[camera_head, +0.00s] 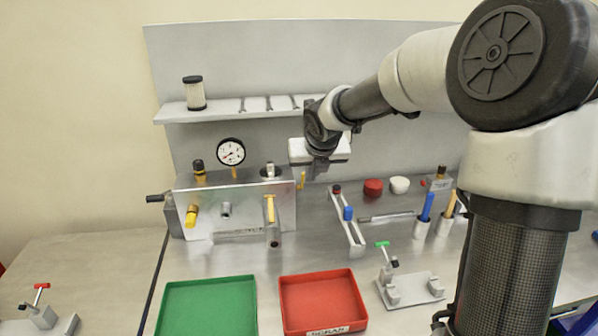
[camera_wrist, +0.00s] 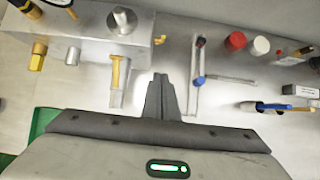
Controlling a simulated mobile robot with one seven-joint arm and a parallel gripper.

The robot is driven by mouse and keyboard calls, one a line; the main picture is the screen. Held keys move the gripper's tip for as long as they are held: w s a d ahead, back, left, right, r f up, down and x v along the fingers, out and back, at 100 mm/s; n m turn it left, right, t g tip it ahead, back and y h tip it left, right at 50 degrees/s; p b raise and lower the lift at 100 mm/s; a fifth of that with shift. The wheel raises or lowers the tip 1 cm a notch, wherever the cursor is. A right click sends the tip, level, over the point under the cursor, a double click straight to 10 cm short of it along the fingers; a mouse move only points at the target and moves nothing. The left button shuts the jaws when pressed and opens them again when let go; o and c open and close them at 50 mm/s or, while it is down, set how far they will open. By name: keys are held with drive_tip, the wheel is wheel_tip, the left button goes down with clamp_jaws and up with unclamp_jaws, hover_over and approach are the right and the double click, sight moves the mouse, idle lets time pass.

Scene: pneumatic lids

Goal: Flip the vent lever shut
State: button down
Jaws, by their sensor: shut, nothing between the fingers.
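No readable label tells which is the vent lever. My gripper (camera_wrist: 160,78) is shut and empty, to the right of the front lever and apart from it. In the head view its fingers are mostly hidden under the wrist.
A pressure gauge (camera_head: 231,152) stands on the block, with a brass fitting (camera_head: 191,215) in front. A green tray (camera_head: 208,306) and a red tray (camera_head: 322,302) lie in front. Right of the block are a slotted bar (camera_head: 347,225), a red cap (camera_head: 373,187) and a white cap (camera_head: 400,185).

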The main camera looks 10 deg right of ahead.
drive_tip(key=w+f, duration=0.6)
drive_tip(key=w, duration=0.3)
drive_tip(key=shift+f+b, duration=0.4)
drive_tip(key=shift+w+a+r, duration=0.1)
drive_tip(key=shift+w+a, duration=0.05)
drive_tip(key=shift+w, duration=0.05)
